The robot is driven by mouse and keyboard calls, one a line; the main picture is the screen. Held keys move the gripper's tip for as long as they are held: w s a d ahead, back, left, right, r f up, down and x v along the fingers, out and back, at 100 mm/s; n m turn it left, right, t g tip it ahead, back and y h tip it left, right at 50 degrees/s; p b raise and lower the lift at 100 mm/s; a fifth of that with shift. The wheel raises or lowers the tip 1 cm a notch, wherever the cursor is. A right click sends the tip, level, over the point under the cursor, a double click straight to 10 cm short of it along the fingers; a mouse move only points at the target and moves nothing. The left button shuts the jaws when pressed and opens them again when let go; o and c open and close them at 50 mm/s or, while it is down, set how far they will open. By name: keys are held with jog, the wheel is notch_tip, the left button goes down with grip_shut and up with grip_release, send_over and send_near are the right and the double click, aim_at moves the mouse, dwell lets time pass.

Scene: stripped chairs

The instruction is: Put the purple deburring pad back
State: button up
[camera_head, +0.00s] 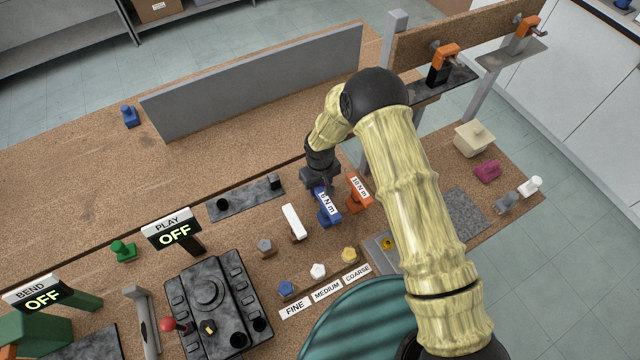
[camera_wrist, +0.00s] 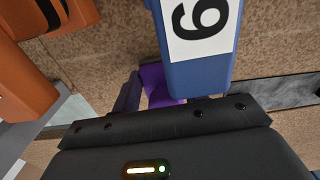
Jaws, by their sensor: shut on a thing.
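The purple deburring pad (camera_wrist: 160,87) shows in the wrist view as a small purple patch just past the dark edge of my gripper (camera_wrist: 165,105). The blue 6 Nm tool (camera_wrist: 198,45) covers part of it. My gripper is shut on the pad; the fingertips are mostly hidden. In the head view my gripper (camera_head: 318,178) is low over the brown bench, right behind the blue 6 Nm tool (camera_head: 327,207). The pad is hidden there. I cannot tell whether the pad touches the bench.
An orange 10 Nm tool (camera_head: 359,190) stands right of the blue one, with a white block (camera_head: 293,222) to the left. A grey panel (camera_head: 255,80) stands behind. A dark slotted plate (camera_head: 245,198) lies left of my gripper. A magenta block (camera_head: 487,171) sits far right.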

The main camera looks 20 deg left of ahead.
jog(key=shift+f, duration=0.1)
jog(key=shift+f, duration=0.1)
jog(key=o, duration=1)
jog(key=shift+c, duration=0.2)
notch_tip(320, 180, up, 12)
jog(key=b, duration=0.4)
jog(key=shift+r+b, duration=0.2)
jog(key=shift+b, duration=0.1)
jog(key=shift+d, duration=0.1)
